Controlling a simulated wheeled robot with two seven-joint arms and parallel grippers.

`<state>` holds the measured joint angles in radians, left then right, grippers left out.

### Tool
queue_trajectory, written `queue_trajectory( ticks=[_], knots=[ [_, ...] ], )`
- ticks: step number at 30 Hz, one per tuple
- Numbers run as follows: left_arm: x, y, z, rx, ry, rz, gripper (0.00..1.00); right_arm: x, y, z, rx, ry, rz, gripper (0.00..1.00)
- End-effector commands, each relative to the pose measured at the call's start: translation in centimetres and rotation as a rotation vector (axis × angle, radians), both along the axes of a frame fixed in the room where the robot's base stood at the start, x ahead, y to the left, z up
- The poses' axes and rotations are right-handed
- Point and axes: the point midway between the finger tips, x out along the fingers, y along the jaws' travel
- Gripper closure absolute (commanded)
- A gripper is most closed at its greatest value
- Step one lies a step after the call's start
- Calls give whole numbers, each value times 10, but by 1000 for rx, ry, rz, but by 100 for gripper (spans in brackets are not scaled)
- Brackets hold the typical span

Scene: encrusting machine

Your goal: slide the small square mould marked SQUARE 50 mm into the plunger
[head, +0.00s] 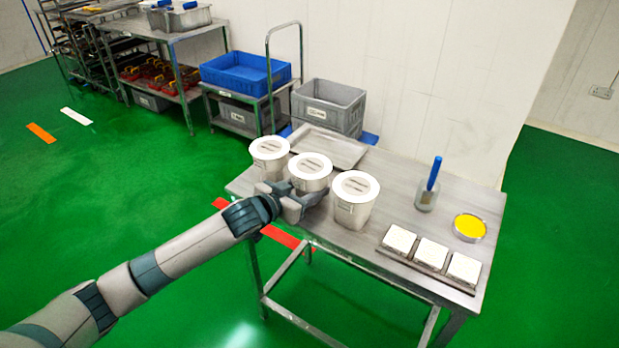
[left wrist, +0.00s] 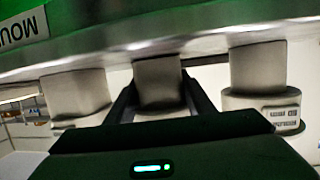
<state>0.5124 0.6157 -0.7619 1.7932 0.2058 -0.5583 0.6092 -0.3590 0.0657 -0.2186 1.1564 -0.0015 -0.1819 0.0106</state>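Three white lidded tubs stand in a row on the steel table (head: 385,213): left (head: 270,146), middle (head: 311,163) and right (head: 356,186). Their lid marks are too small to read. My left gripper (head: 294,200) is low at the near side of the middle tub, hiding its lower part. In the left wrist view, its fingers (left wrist: 160,95) flank the middle tub (left wrist: 158,72); whether they touch it is unclear. Three pale square pieces (head: 432,252) sit on a dark tray at the table's front right; no SQUARE 50 mm marking is readable. I cannot identify a plunger.
A flat metal tray (head: 340,148) lies at the table's back left. A clear holder with a blue handle (head: 433,175) and a round dish of yellow stuff (head: 469,226) stand at the right. Bare tabletop lies between the right tub and the holder. A white wall rises behind.

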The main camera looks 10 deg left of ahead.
Motion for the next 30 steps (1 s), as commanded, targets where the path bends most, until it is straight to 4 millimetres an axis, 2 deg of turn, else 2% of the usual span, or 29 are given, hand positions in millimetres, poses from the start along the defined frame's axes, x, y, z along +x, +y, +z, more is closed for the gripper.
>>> queue_trajectory(
  ticks=[1, 4, 5, 17, 30],
  knots=[
    [0, 0, 0, 0, -1, 0, 68, 0, 0, 0, 0, 0, 0, 55],
    [0, 0, 0, 0, -1, 0, 92, 0, 0, 0, 0, 1, 0, 55],
    [0, 0, 0, 0, -1, 0, 95, 0, 0, 0, 0, 1, 0, 55],
    [0, 0, 2, 0, -3, 0, 95, 2, 2, 1, 2, -1, -1, 55],
    [0, 0, 21, 0, -2, 0, 95, 1, 1, 21, 1, 0, -1, 55]
  ],
)
